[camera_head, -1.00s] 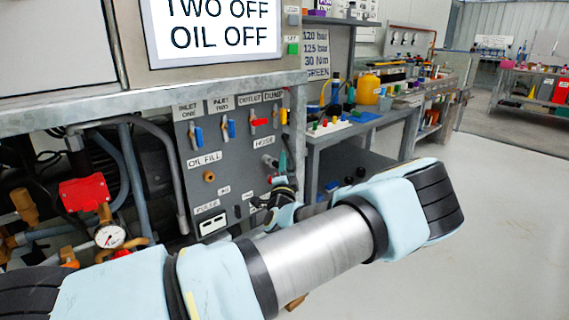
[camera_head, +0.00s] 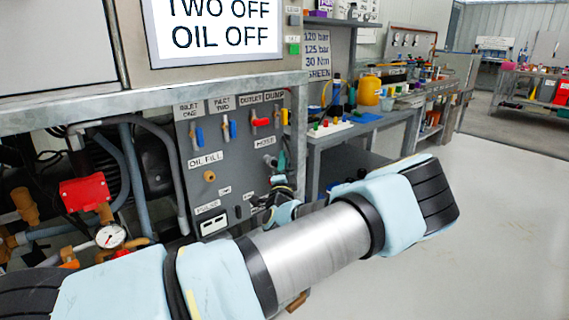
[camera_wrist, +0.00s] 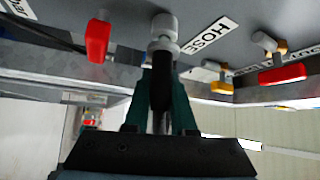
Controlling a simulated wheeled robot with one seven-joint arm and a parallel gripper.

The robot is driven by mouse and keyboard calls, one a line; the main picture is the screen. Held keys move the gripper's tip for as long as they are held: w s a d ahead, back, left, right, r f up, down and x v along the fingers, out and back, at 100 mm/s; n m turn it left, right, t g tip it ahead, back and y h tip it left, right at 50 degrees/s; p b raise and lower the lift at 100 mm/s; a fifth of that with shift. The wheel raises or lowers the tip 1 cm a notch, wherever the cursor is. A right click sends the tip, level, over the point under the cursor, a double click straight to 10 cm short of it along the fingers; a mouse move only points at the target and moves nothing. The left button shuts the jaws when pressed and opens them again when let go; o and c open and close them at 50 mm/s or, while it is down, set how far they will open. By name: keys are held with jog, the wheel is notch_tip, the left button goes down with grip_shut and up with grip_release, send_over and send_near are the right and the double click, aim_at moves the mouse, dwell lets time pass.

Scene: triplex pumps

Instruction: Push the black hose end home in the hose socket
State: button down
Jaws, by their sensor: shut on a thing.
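The hose socket (camera_wrist: 163,32) is a silver fitting on the grey panel, beside the HOSE label (camera_wrist: 211,36) in the wrist view. In the head view the socket (camera_head: 269,160) sits below its label, left of my gripper's fingers. My gripper (camera_wrist: 160,95) has two teal fingers shut on the black hose end (camera_wrist: 160,88). The hose end points at the socket and lines up with it. Its tip overlaps the socket's near edge in the picture; I cannot tell how deep it sits. In the head view my gripper (camera_head: 283,161) is small and the hose end is mostly hidden.
A red-handled valve (camera_wrist: 98,40) and yellow-and-red valves (camera_wrist: 283,74) stand near the socket in the wrist view. A workbench (camera_head: 365,130) stands right of the panel. A red box and gauge (camera_head: 110,236) are at lower left. The floor at right is clear.

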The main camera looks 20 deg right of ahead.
jog(key=shift+w+a, duration=0.15)
jog(key=shift+w, duration=0.5)
jog(key=c, duration=0.7)
grip_release()
jog(key=shift+o, duration=0.2)
jog(key=b+v, duration=0.1)
jog(key=v, duration=0.9)
jog(key=shift+s+a+b, duration=0.15)
jog(key=shift+s+b, duration=0.15)
jog(key=shift+s, duration=0.05)
